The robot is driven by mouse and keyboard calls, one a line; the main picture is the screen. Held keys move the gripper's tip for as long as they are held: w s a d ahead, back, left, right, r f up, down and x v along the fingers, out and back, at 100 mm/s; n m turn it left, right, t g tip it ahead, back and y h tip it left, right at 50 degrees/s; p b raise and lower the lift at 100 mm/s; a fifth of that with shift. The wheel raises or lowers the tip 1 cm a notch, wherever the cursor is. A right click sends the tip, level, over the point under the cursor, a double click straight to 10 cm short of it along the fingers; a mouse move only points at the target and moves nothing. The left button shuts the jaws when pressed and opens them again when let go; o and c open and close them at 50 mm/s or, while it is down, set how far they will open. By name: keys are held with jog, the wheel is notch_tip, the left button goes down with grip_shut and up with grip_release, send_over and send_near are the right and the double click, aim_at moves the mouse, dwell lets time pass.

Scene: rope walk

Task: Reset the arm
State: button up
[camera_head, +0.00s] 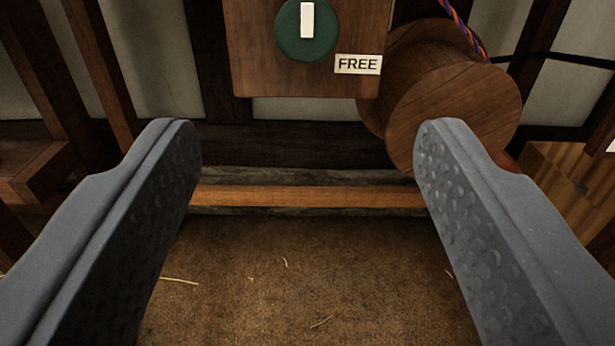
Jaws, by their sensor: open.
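My gripper (308,150) is open and empty. Its two grey fingers with dimpled inner pads stand wide apart at the left and right. Between them I see the floor, a wooden rail and the wall. Ahead and above is a wooden box (250,75) with a green round knob (290,45) that bears a white upright bar. A white label (358,64) reading "FREE" is on the box at the knob's lower right. The fingertips are below the box in the picture. I cannot tell whether they touch anything.
A wooden spool (450,100) stands right of the box, partly behind the right finger, with a coloured rope (464,28) above it. A wooden rail (305,196) runs across low. Brown floor (300,280) with straw bits is clear. Timber posts (100,70) stand left.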

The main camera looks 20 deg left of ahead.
dwell(0.3)
jog(key=w+d+r+n+h, duration=0.25)
jog(key=w+r, duration=0.75)
jog(key=r, duration=0.5)
notch_tip(320, 180, up, 20)
jog(key=w+m+h, duration=0.1)
jog(key=m+h, duration=0.2)
jog(key=h, duration=0.2)
jog(key=s+a+r+m, duration=0.1)
jog(key=s+a+r, duration=0.1)
jog(key=s+r, duration=0.45)
jog(key=s+a+r+m+g, duration=0.1)
jog(key=s+a+r, duration=0.2)
jog(key=r, duration=0.7)
jog(key=s+a+r+m, duration=0.2)
jog(key=s+r, duration=0.3)
jog(key=r, duration=0.3)
jog(key=s+a+r, duration=0.2)
jog(key=s+r, duration=0.1)
jog(key=s, duration=0.2)
jog(key=s+a+r+y, duration=0.1)
jog(key=s+a+r, duration=0.1)
jog(key=s, duration=0.3)
jog(key=shift+s+a+r+g, duration=0.3)
jog(key=shift+s+a+r, duration=0.1)
jog(key=shift+r, duration=0.35)
